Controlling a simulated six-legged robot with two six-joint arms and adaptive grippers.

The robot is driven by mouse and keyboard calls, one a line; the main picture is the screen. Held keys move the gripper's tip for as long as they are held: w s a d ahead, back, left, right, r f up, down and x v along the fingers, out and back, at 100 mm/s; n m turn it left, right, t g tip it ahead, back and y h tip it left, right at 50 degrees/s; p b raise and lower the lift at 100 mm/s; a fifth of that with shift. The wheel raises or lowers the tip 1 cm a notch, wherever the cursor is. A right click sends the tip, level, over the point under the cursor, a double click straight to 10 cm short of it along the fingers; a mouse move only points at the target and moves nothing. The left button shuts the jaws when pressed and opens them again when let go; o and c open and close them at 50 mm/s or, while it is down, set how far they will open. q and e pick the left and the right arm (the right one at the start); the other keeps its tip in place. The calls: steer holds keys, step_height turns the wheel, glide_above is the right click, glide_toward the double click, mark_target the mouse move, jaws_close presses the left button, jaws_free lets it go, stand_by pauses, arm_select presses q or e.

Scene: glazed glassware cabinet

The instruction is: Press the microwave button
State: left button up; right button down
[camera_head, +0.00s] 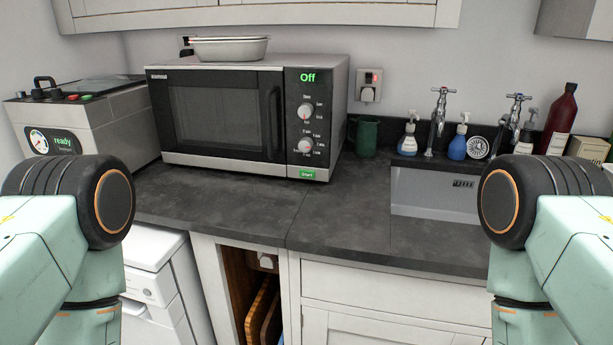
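The microwave (225,112) stands on the dark countertop at the back, left of centre, with its door shut. Its control panel on the right shows a green "Off" display (307,77), two round dials and a small green "Start" button (307,174) at the bottom. Parts of my two arms show at the left and right edges of the view, apart from the microwave. Neither gripper is in view.
A grey appliance reading "ready" (82,121) stands left of the microwave. A pan (229,50) sits on top of it. A green mug (366,136), soap bottles and a sink (436,190) are to the right. The countertop (235,203) in front is clear.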

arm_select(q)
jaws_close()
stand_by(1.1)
